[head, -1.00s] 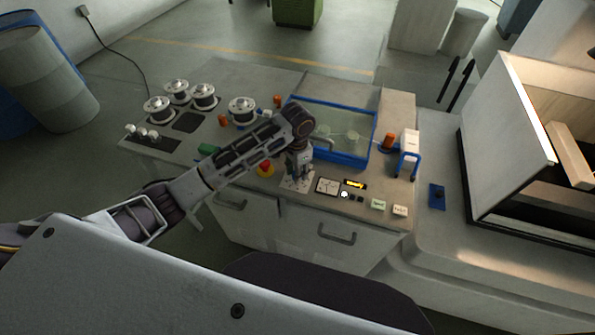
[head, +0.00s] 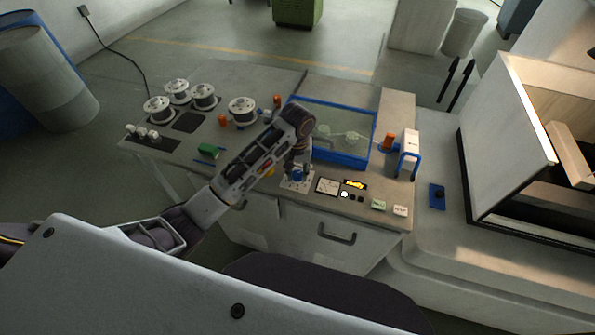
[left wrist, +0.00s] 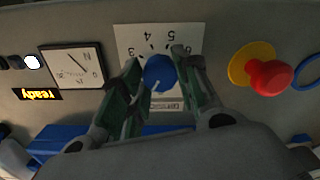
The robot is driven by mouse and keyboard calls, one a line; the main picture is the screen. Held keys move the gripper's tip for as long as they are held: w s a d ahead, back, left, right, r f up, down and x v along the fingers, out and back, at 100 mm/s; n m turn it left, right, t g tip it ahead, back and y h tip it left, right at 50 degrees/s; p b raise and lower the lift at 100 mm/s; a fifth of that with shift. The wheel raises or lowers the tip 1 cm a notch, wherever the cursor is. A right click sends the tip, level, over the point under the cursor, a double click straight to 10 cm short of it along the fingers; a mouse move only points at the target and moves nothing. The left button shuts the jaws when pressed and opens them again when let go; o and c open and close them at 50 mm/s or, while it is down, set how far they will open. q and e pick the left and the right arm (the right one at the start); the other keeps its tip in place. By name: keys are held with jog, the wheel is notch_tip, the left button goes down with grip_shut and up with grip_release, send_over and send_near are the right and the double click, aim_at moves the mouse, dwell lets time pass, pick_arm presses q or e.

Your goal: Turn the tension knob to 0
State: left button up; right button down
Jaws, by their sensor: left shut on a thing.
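The tension knob (left wrist: 160,72) is a round blue knob on a white dial plate (left wrist: 129,37) with printed numbers. In the left wrist view a white pointer mark shows on the knob's lower side, and the digits appear upside down. My left gripper (left wrist: 158,75) has a finger on each side of the knob and is shut on it. In the head view the knob (head: 298,175) shows just below my left gripper (head: 297,168), on the white plate (head: 297,186) at the bench's front. Which number the pointer meets I cannot tell. My right gripper is not in view.
A red emergency button on a yellow base (left wrist: 268,77) stands beside the plate. A square meter (head: 327,186) and a lit "ready" display (head: 355,184) are on the other side. A blue-rimmed tank (head: 345,158) lies behind; wire spools (head: 242,110) stand further left.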

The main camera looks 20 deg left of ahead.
aim_at(298, 172)
pick_arm(q)
jog(key=n, duration=0.5)
jog(key=shift+r+n, duration=0.1)
jog(key=shift+n, duration=0.3)
jog(key=o, duration=1.1)
jog(key=shift+c, duration=0.2)
jog(key=shift+w+r, duration=0.15)
jog(key=shift+r, duration=1.8)
notch_tip(298, 172, up, 8)
jog(key=shift+s+f, duration=0.1)
jog(key=shift+s, duration=0.1)
